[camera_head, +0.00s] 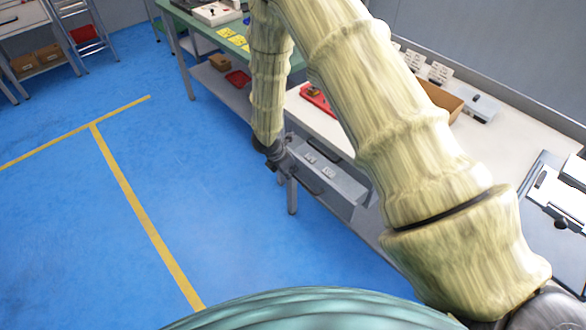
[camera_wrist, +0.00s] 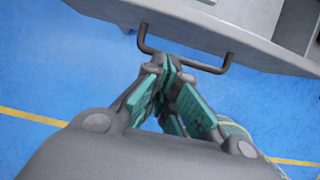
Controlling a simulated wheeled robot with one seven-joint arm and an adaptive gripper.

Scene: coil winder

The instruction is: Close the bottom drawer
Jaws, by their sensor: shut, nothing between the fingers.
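A grey drawer front (camera_head: 342,190) shows under the white workbench, just right of my gripper (camera_head: 277,158) in the head view. In the wrist view, a light grey drawer (camera_wrist: 235,18) fills the top, with a dark bar handle (camera_wrist: 213,69) along its near side. My gripper (camera_wrist: 170,64) is shut and empty, its teal-padded fingers together. Its tips overlap the handle bar in the picture; I cannot tell whether they touch it. My arm hides part of the bench and drawer unit, so how far the drawer stands out is unclear.
The white workbench (camera_head: 522,141) carries a cardboard box (camera_head: 440,101) and a red tray (camera_head: 317,99). A green-topped bench (camera_head: 232,47) stands behind. The blue floor (camera_head: 75,215) with yellow lines is clear at left.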

